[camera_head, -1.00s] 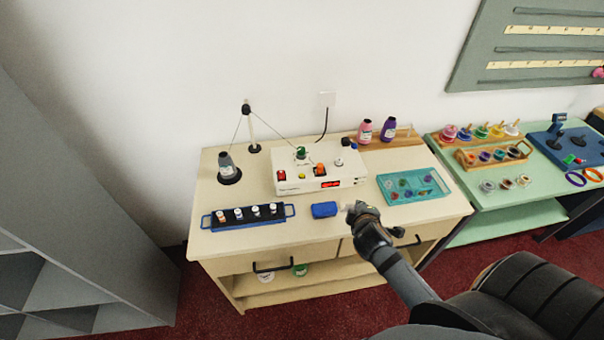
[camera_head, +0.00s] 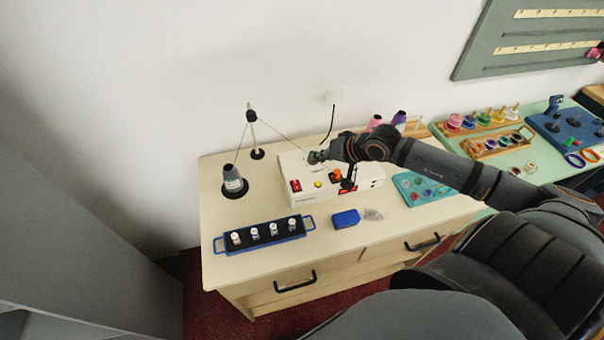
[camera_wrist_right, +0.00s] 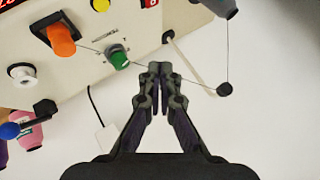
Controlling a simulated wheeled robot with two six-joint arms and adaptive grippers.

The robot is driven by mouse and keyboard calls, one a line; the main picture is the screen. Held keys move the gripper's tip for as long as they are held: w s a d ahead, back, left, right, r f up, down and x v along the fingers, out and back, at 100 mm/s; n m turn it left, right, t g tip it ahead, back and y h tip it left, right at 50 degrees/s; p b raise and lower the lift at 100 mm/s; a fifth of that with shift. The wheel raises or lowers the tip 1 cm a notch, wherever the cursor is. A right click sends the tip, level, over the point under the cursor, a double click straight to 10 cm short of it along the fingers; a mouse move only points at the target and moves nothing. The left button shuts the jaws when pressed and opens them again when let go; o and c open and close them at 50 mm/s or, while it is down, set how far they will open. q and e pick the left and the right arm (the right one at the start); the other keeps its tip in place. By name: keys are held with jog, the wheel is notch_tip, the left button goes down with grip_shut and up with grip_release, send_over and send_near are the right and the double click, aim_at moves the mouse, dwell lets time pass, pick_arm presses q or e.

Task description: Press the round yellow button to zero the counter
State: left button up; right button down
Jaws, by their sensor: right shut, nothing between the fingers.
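The white counter box (camera_head: 295,168) stands on the pale wooden table. Its round yellow button (camera_head: 318,184) is on the front part of the top, between a red switch (camera_head: 296,186) and an orange lever (camera_head: 337,175). My right gripper (camera_head: 314,157) is over the back part of the box, behind the yellow button and apart from it. In the right wrist view the right gripper (camera_wrist_right: 160,68) is shut and empty, beside a green knob (camera_wrist_right: 117,57). The yellow button (camera_wrist_right: 101,4) shows there at the top edge. My left gripper is out of view.
A thread runs from a grey cone (camera_head: 232,178) over a post (camera_head: 254,135) to the box, near my right gripper. A blue rack (camera_head: 265,240) with white-capped bottles, a blue block (camera_head: 346,219) and a teal tray (camera_head: 405,185) lie around the box. My right arm covers its right side.

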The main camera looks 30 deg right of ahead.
aim_at(320, 184)
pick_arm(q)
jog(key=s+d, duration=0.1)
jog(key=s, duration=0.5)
pick_arm(e)
jog(key=f+b, duration=0.1)
jog(key=s+d+f+b, duration=0.1)
jog(key=shift+f, duration=0.3)
notch_tip(320, 184, down, 6)
jog(key=b, duration=0.5)
jog(key=shift+r, duration=0.2)
jog(key=shift+f+b, duration=0.2)
jog(key=shift+b, duration=0.3)
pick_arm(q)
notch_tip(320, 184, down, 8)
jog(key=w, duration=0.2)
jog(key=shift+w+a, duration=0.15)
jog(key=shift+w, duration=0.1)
pick_arm(e)
jog(key=shift+s, duration=0.1)
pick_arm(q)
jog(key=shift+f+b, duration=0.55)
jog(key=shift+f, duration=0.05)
pick_arm(e)
jog(key=shift+f, duration=0.35)
